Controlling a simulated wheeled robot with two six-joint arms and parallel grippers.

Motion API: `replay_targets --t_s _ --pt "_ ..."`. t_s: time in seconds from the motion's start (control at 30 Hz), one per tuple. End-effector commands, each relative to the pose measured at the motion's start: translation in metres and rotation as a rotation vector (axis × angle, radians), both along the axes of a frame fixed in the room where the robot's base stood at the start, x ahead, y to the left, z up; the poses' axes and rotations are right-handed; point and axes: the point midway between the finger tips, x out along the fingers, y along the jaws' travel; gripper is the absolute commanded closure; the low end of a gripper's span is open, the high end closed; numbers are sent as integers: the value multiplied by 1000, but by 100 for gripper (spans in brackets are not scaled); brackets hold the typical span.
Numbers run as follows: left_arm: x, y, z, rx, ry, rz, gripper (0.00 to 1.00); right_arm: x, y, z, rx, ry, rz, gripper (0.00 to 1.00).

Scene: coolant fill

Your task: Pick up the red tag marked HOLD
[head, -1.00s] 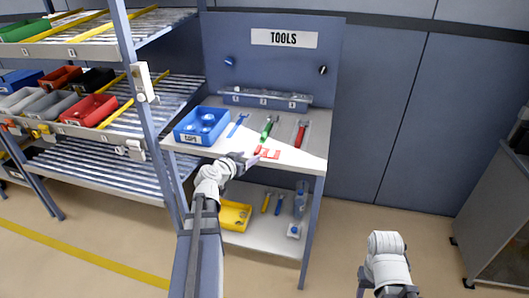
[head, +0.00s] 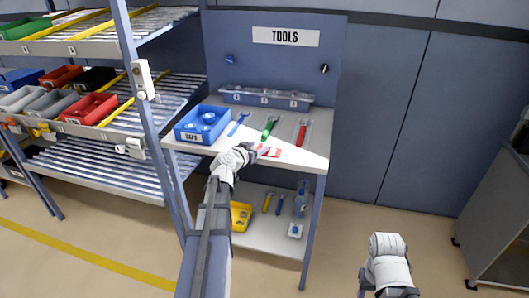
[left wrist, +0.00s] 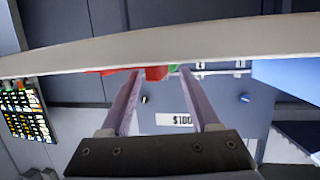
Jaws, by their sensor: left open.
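The red tag (head: 270,152) lies on the pale worktop near its front edge; its lettering is too small to read. My left gripper (head: 263,151) is at the front edge, right by the tag. In the left wrist view the gripper (left wrist: 160,72) is open, its two fingers spread. A red piece (left wrist: 157,73), apparently the tag, shows between the fingertips, with the worktop edge across the picture. I cannot tell whether the fingers touch it. My right arm's white wrist shows low at the right; its jaws cannot be made out.
A blue bin (head: 202,124) stands left of the tag. A blue wrench (head: 239,123), a green tool (head: 270,128) and a red-handled tool (head: 301,134) lie behind it. A rack post (head: 150,130) stands close at the left. A lower shelf holds a yellow bin (head: 240,216).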

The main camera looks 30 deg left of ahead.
Motion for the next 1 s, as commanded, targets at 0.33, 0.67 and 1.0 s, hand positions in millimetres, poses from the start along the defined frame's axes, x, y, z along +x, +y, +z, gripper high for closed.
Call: replay_targets --t_s 0.33,0.67,1.0 --pt "6 0 -2 0 0 1 45 0 0 -2 0 0 0 50" --pt "6 0 -2 0 0 1 83 0 0 -2 0 0 0 50" --pt "6 0 -2 1 0 1 100 0 0 -2 0 0 0 50"
